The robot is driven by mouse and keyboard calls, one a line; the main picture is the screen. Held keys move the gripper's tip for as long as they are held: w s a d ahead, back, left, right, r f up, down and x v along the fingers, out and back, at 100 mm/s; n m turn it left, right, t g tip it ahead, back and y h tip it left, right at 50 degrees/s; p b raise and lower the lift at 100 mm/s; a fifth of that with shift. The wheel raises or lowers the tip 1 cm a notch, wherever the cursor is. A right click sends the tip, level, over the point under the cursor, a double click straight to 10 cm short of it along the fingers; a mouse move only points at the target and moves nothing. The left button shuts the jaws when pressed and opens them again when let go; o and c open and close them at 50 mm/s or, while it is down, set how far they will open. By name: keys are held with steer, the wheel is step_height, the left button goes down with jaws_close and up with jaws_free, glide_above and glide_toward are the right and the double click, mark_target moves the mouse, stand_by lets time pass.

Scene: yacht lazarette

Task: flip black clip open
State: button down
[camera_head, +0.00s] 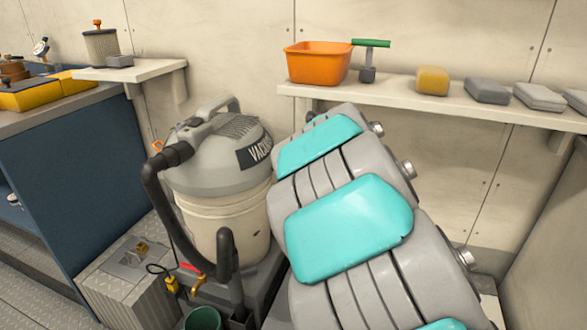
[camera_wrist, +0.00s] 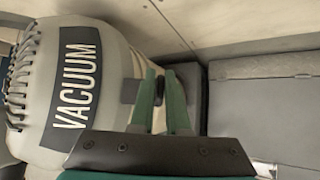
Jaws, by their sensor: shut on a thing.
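The vacuum (camera_head: 222,205) stands in the middle of the head view, with a grey lid over a cream drum. Its grey body with the VACUUM label also fills the left of the wrist view (camera_wrist: 110,75). My gripper (camera_wrist: 160,78) has two green fingers at the vacuum's right edge, closed on a small dark piece between them. That piece appears to be the black clip (camera_wrist: 159,88); the fingers hide much of it, and I cannot tell how far it is flipped. In the head view my arm hides the gripper and the clip.
A wall shelf (camera_head: 400,98) behind my arm holds an orange bin (camera_head: 316,63), a green-handled tool (camera_head: 370,58) and several blocks. A black hose (camera_head: 160,200) hangs at the vacuum's left. A ribbed metal box (camera_head: 125,275) and a blue cabinet (camera_head: 75,180) stand left.

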steer(key=shift+f, duration=0.15)
steer(key=c, duration=0.9)
jaws_free()
steer(key=shift+c, duration=0.2)
steer(key=shift+s+r, duration=0.1)
steer(key=shift+r, duration=0.1)
steer(key=v, duration=0.7)
steer(key=shift+s, duration=0.25)
steer(key=shift+d+r, duration=0.1)
steer(key=shift+r, duration=0.1)
